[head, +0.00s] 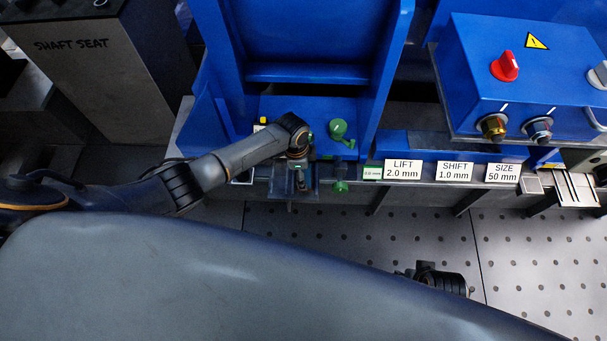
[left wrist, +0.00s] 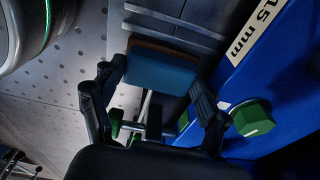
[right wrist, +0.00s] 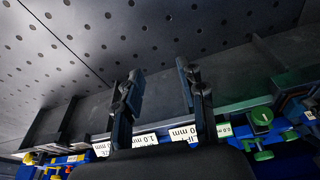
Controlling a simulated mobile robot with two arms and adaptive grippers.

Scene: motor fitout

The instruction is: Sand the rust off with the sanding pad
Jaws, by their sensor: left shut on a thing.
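The sanding pad (left wrist: 160,72), a blue block with a brown edge, sits between the fingers of my left gripper (left wrist: 160,85) in the left wrist view. The gripper is shut on it. In the head view my left gripper (head: 297,178) points down at the front edge of the blue machine; the pad cannot be made out there. A grey grooved metal surface (left wrist: 175,20) lies beyond the pad; I cannot tell whether they touch. I cannot make out any rust. My right gripper (right wrist: 160,85) is open and empty over the floor in the right wrist view.
Green knobs (head: 338,130) stand right of my left gripper. A blue control box (head: 520,75) with a red knob (head: 504,66) is at the right. Labels such as LIFT (head: 403,169) line the rail. A grey SHAFT SEAT block (head: 85,75) stands left. The perforated floor (head: 540,265) is clear.

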